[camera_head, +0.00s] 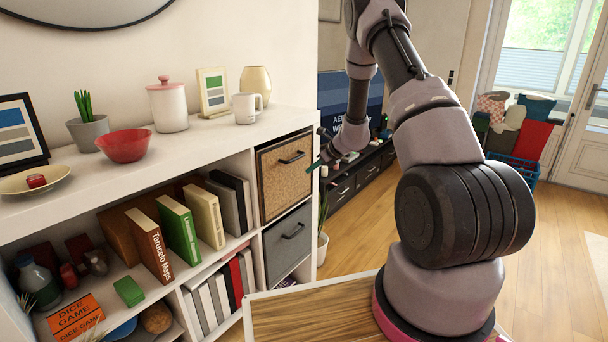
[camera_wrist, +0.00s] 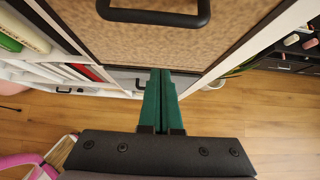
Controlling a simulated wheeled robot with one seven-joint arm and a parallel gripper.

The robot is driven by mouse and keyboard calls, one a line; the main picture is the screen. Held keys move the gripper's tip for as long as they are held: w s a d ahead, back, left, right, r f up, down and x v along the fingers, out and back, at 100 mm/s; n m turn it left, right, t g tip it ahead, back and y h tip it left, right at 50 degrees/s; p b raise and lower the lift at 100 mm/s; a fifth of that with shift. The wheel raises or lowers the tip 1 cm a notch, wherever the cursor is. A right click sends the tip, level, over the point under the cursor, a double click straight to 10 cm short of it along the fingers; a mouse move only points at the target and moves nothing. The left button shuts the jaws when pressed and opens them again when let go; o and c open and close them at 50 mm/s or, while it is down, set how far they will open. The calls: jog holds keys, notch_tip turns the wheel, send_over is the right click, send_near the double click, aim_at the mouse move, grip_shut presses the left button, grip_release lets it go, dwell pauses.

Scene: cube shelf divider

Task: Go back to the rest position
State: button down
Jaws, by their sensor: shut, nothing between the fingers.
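My gripper (camera_head: 318,165) is in front of the cork-faced drawer (camera_head: 285,178) at the right end of the shelf unit. In the wrist view its two green fingers (camera_wrist: 161,100) lie together, shut and empty, below the drawer's black handle (camera_wrist: 155,12). The fingers appear apart from the handle. The drawer is closed in its compartment. My arm bends high over the right side of the head view.
The white shelf (camera_head: 235,139) carries a red bowl (camera_head: 124,145), a lidded jar (camera_head: 168,105) and a mug (camera_head: 246,107). A grey drawer (camera_head: 288,243) is below the cork one. A dark low cabinet (camera_head: 358,172) stands behind. Floor (camera_head: 560,235) at right is clear.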

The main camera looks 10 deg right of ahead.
jog(key=s+a+r+n, duration=0.2)
jog(key=s+r+n, duration=0.3)
jog(key=r, duration=0.5)
jog(key=s+a+r+n+g+y, duration=0.1)
jog(key=s+a+r+n, duration=0.15)
jog(key=s+r, duration=0.55)
jog(key=s+a+r+n, duration=0.2)
jog(key=s+r+n, duration=0.3)
jog(key=r, duration=0.6)
jog(key=s+d+r+n+h, duration=0.1)
jog(key=s+n, duration=0.3)
jog(key=s, duration=0.4)
jog(key=s+d+r+n+h, duration=0.1)
jog(key=s+r+n+h, duration=0.1)
jog(key=s, duration=0.6)
jog(key=s+d+r+n+t+h, duration=0.1)
jog(key=s+r+n, duration=0.4)
jog(key=s, duration=0.2)
jog(key=shift+s+n+h, duration=0.3)
jog(key=shift+s+n, duration=0.05)
jog(key=shift+s, duration=0.05)
